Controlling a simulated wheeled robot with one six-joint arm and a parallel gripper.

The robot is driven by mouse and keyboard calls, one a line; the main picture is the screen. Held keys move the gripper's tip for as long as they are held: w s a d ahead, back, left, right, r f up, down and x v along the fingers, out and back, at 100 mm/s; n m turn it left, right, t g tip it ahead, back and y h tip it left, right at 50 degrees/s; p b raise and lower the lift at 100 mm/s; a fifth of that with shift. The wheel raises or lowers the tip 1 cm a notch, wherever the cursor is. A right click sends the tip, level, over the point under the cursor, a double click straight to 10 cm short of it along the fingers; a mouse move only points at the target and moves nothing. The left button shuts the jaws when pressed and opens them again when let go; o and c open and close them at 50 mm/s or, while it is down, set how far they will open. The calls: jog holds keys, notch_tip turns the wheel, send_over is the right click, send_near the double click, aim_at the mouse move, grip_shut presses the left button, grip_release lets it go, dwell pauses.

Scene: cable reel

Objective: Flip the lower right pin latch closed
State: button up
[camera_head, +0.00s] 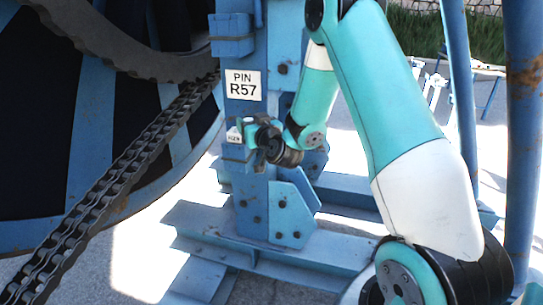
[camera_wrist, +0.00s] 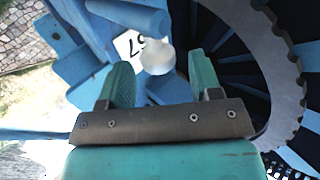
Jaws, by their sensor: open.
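A blue upright post (camera_head: 248,190) carries a white plate reading "PIN R57" (camera_head: 243,85). Part of that plate (camera_wrist: 127,44) also shows in the wrist view. My gripper (camera_head: 245,132) is at the post, just below the plate; in the wrist view its two teal fingers (camera_wrist: 161,82) are apart. A pale round knob-like piece (camera_wrist: 157,57) appears between and beyond the fingertips, and I cannot tell whether they touch it. My gripper hides much of the latch area, so the latch's position is unclear.
A large reel with a grey toothed rim (camera_wrist: 285,60) stands beside the post. A drive chain (camera_head: 120,165) runs diagonally at the left. Blue base beams (camera_head: 290,258) lie below. Another blue post (camera_head: 522,130) stands at the right.

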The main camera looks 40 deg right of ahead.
jog(key=s+a+b, duration=0.2)
jog(key=s+b, duration=1.1)
jog(key=b, duration=0.4)
jog(key=shift+a, duration=0.15)
